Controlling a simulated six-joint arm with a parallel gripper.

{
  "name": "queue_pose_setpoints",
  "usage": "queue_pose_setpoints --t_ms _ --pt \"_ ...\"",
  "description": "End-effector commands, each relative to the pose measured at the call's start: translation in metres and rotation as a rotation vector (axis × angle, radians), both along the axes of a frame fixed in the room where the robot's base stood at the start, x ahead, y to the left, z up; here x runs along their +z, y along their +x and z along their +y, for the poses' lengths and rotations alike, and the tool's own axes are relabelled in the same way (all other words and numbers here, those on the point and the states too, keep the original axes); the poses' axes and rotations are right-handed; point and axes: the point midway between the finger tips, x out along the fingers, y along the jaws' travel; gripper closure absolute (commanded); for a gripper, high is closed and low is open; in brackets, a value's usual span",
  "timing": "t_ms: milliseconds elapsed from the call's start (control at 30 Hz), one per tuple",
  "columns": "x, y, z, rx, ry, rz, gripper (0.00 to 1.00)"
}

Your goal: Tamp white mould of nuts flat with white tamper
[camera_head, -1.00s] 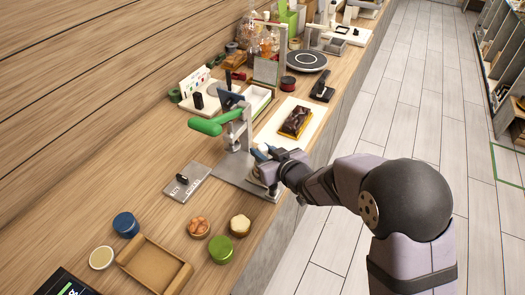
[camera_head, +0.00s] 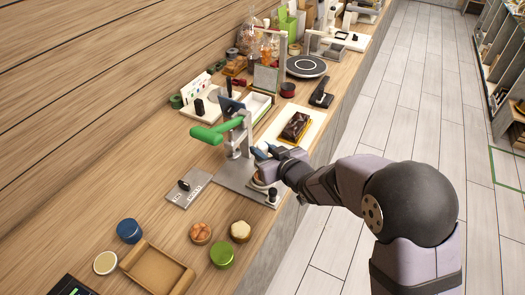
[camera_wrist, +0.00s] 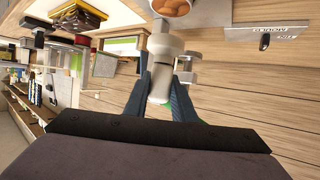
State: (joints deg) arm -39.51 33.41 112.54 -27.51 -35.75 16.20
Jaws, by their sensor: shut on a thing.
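My gripper (camera_wrist: 160,88) is shut on a white tamper (camera_wrist: 161,70), with one blue finger on each side of it. In the head view my gripper (camera_head: 266,151) is over the base of the green-handled press, and the tamper is hard to make out there. A white mould of nuts (camera_wrist: 171,8) shows at the top edge of the wrist view, just past the tamper's wide end. It is cut off by the frame. I cannot tell whether the tamper touches the nuts.
The press has a green lever (camera_head: 208,133) and a grey column close to my gripper. A labelled grey plate (camera_head: 189,190) lies to the left. Nearer are a brown tray (camera_head: 153,268), a blue lid (camera_head: 129,230) and a green tub (camera_head: 222,256). A dark package (camera_head: 295,127) lies beyond.

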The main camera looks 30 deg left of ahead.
Motion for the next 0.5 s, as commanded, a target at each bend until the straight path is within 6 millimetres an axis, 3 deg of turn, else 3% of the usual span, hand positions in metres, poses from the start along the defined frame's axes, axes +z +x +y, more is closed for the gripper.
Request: queue_pose_setpoints --t_ms 33,300,500 --pt "0.01 0.0 0.0 0.0 0.003 -0.002 1.0" --pt "0.034 0.0 0.0 0.0 0.002 -0.002 1.0" --pt "0.043 0.0 0.0 0.001 0.001 -0.002 1.0"
